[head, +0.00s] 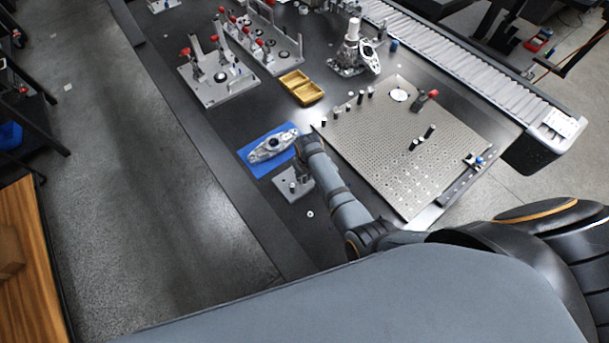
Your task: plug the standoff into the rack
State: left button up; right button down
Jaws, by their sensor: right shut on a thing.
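My right arm reaches in from the lower right, and its gripper (303,146) is low over the table, between the blue mat and the perforated plate. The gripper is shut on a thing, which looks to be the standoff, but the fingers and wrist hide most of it. A small grey block (292,186) with a short post lies just below the gripper, partly behind my forearm; I cannot tell whether it is the rack. Several small dark and light standoffs stand along the upper left part of the perforated plate (385,150). My left gripper is out of view.
A grey metal part lies on a blue mat (257,170) left of the gripper. A yellow tray (301,86), clamp fixtures (221,77) and an upright metal part (352,50) stand farther back. A roller conveyor (450,60) runs along the right. A small ring (310,213) lies in front.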

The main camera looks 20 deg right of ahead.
aim_at(306, 176)
jog(key=shift+p, duration=0.3)
dwell(0.5)
jog(key=shift+f+b, duration=0.65)
jog(key=shift+f, duration=0.25)
dwell(0.3)
jog(key=c, duration=1.1)
grip_release()
jog(key=shift+c, duration=0.2)
jog(key=r, duration=0.5)
jog(key=s+r, duration=0.1)
jog(key=r, duration=0.1)
jog(key=shift+r, duration=0.25)
